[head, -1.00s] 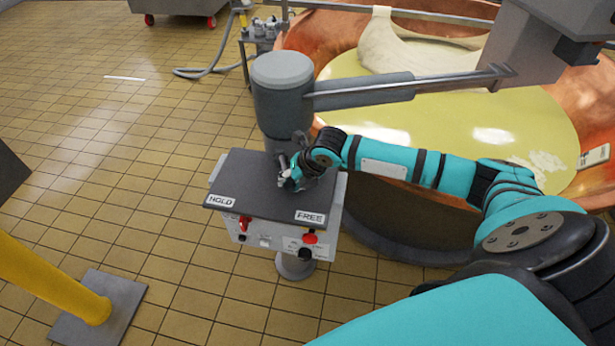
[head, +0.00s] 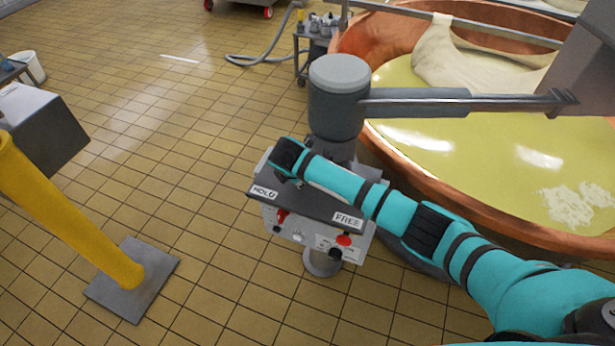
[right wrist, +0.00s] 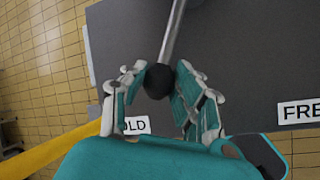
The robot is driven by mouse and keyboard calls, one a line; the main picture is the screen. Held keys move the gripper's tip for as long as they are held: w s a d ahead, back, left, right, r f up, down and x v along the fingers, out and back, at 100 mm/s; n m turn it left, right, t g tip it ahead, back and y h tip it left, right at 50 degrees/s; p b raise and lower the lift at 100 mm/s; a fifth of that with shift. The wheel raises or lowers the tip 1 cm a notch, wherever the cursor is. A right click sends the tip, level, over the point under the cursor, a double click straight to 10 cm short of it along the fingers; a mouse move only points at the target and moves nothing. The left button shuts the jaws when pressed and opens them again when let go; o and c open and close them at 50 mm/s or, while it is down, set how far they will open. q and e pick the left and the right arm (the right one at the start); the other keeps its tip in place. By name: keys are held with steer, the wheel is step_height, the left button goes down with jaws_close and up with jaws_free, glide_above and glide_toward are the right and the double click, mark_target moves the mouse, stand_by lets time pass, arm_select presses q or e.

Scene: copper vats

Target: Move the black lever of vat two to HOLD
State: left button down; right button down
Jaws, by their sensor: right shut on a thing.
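The black lever shows in the right wrist view as a grey metal rod (right wrist: 173,35) ending in a round black knob (right wrist: 158,82). My right gripper (right wrist: 157,76) is shut on the knob, with a finger on each side. The knob is by the HOLD label (right wrist: 136,125), and the FREE label (right wrist: 300,112) lies well to the right. In the head view the dark panel top (head: 308,205) bears HOLD (head: 263,191) at left and FREE (head: 347,219) at right. My right forearm and wrist cover the lever and gripper there. My left gripper is not in view.
The copper vat (head: 400,165) with yellow liquid stands behind and right of the panel. A grey column (head: 337,105) with a horizontal arm rises behind the panel. A yellow post (head: 75,225) on a grey base plate stands at left. The tiled floor between is clear.

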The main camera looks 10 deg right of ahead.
steer(key=shift+w+a+m+h+b, duration=0.4)
steer(key=shift+w+a+m, duration=0.2)
steer(key=shift+w+m, duration=0.35)
steer(key=shift+w+r, duration=0.1)
steer(key=c, duration=1)
jaws_free()
steer(key=v, duration=1.1)
steer(key=shift+a+r, duration=0.2)
steer(key=shift+r, duration=0.25)
steer(key=shift+g, duration=0.3)
